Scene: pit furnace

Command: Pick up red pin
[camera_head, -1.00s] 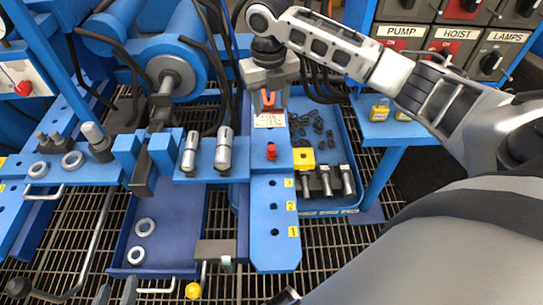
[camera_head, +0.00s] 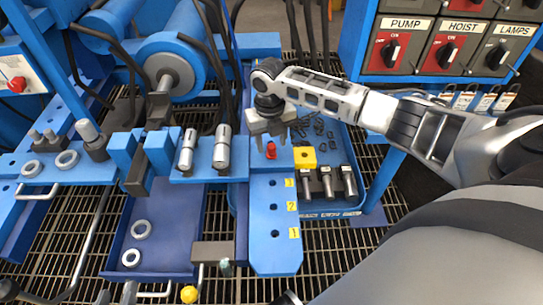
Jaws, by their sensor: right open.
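The small red pin (camera_head: 271,151) stands on the blue bench plate (camera_head: 263,215), near its back end, in the head view. My right gripper (camera_head: 270,146) reaches in from the right and points down over it. Its two fingers are apart, and the pin shows between and just below the fingertips. I cannot tell whether a finger touches it. The gripper body hides part of the plate behind.
A yellow block (camera_head: 304,157) stands right of the pin, beside several metal cylinders (camera_head: 326,182) in a blue tray (camera_head: 345,212). A switch panel (camera_head: 447,45) rises at the back right. The front of the plate is clear.

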